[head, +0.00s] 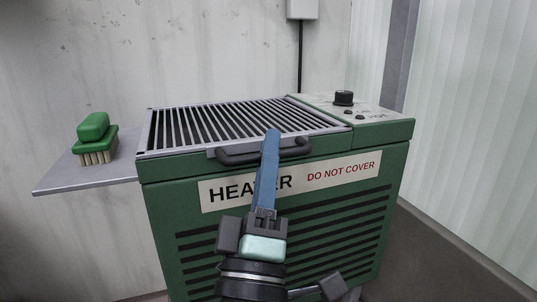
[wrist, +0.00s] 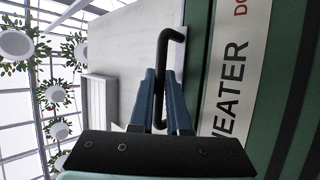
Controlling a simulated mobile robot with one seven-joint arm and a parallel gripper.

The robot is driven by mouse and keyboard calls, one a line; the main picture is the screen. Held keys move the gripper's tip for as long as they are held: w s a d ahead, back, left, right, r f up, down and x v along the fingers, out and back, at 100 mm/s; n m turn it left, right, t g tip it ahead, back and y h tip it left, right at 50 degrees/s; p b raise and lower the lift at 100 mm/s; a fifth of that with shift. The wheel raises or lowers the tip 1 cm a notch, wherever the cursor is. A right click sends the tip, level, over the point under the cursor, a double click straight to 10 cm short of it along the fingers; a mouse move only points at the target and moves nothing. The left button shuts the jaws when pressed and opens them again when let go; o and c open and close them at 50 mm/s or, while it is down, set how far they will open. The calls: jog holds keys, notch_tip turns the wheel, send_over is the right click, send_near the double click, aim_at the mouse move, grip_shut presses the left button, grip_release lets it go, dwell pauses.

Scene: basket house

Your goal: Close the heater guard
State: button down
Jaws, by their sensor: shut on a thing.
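The heater guard (head: 218,122) is a grey slatted grille on top of the green heater (head: 165,215). It lies flat or nearly flat over the top; I cannot tell if a small gap remains under its front edge. Its black bar handle (head: 238,158) runs along the front edge. My gripper (head: 271,138), with blue fingers, reaches up from the front and is shut on the handle near its middle. In the wrist view the handle (wrist: 163,48) passes between the fingertips (wrist: 159,76). The fingers hide part of the handle and of the heater's label.
A green brush (head: 94,128) lies on a grey side shelf (head: 60,180) left of the heater. A control panel with a black knob (head: 343,98) is at the heater's right rear. Walls stand close behind and to the right.

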jog(key=c, duration=0.9)
grip_release()
jog(key=shift+w+f, duration=0.1)
jog(key=shift+f, duration=0.2)
jog(key=shift+f, duration=0.1)
jog(key=shift+s+a+f, duration=0.1)
jog(key=shift+s+f, duration=0.15)
jog(key=shift+s+r+b+v, duration=0.1)
jog(key=shift+b+v, duration=0.65)
jog(key=shift+v, duration=1.25)
jog(key=shift+s+r+b+v, duration=0.15)
jog(key=shift+b+v, duration=0.65)
jog(key=shift+v, duration=1.2)
jog(key=shift+s+r+b+v, duration=0.1)
jog(key=shift+b+v, duration=0.65)
jog(key=shift+v, duration=1.3)
jog(key=shift+w, duration=0.1)
